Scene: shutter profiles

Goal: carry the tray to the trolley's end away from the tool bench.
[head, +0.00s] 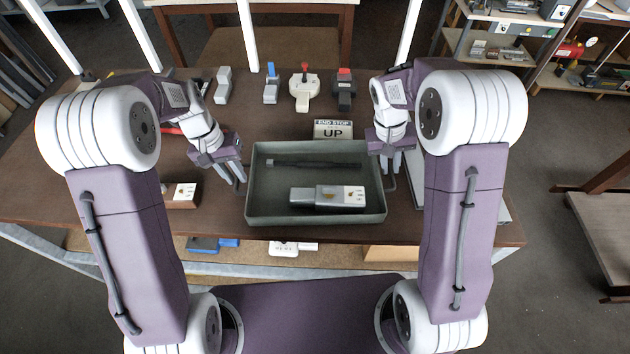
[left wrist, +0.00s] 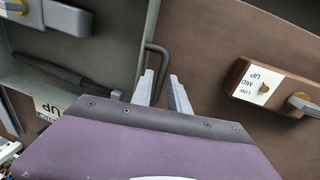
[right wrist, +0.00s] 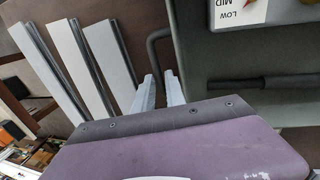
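The grey-green tray (head: 257,215) lies on a dark brown wooden top (head: 110,150). It holds a grey block with a white label (head: 340,195) and a dark rod (head: 315,163). My left gripper (head: 240,178) is at the tray's left handle, which shows in the left wrist view (left wrist: 154,46); its fingers are apart. My right gripper (head: 389,178) is at the right handle, which shows in the right wrist view (right wrist: 152,36); its fingers are also apart. I cannot tell whether either handle is between the fingers. I cannot tell which surface is the trolley.
Several switch-like parts stand along the back. Pale profiles (right wrist: 68,75) lie beside the right handle. A low pale-topped table (head: 605,230) stands at right.

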